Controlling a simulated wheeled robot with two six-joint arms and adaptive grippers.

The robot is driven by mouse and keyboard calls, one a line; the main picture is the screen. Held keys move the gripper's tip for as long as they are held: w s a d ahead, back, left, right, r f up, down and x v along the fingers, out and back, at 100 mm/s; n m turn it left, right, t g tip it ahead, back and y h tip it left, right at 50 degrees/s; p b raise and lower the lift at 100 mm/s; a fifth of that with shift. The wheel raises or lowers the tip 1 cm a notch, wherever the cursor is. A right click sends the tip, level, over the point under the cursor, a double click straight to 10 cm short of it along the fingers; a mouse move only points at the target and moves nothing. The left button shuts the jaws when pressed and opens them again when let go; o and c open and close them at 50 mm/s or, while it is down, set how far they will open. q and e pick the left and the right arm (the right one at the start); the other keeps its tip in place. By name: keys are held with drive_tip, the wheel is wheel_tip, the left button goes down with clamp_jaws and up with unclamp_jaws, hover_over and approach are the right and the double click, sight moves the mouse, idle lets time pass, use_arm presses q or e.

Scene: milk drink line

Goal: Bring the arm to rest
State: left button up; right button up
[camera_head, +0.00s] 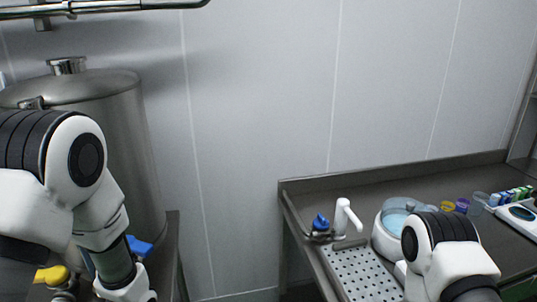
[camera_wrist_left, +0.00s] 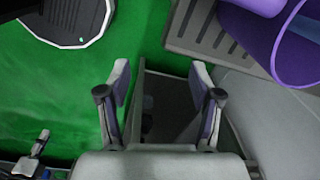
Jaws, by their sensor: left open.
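My left gripper (camera_wrist_left: 161,78) is open in the left wrist view, with its two fingers apart and nothing between them. Beyond the fingers are a grey edge and a dark gap. In the head view my left arm (camera_head: 95,190) comes in from the left and bends down in front of the steel tank; its gripper is below the frame. My right arm (camera_head: 445,250) shows at the bottom right, in front of the counter. Its gripper is not in view.
A steel tank (camera_head: 125,125) stands at the left. The right counter (camera_head: 375,185) holds a white tap (camera_head: 343,215), perforated drain plate (camera_head: 362,275) and pale blue-lidded machine (camera_head: 393,218). The wrist view shows a green surface (camera_wrist_left: 60,100), slatted grey tray (camera_wrist_left: 195,30) and purple object (camera_wrist_left: 245,35).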

use_arm(q)
drive_tip(key=s+f+n+b, duration=0.4)
drive_tip(key=s+f+n, duration=0.8)
drive_tip(key=s+f, duration=0.4)
wheel_tip(320, 180, down, 2)
drive_tip(key=shift+s+a+f+n+h, duration=0.1)
drive_tip(key=shift+s+a+n+h, duration=0.2)
drive_tip(key=shift+a, duration=0.05)
drive_tip(key=shift+s, duration=0.1)
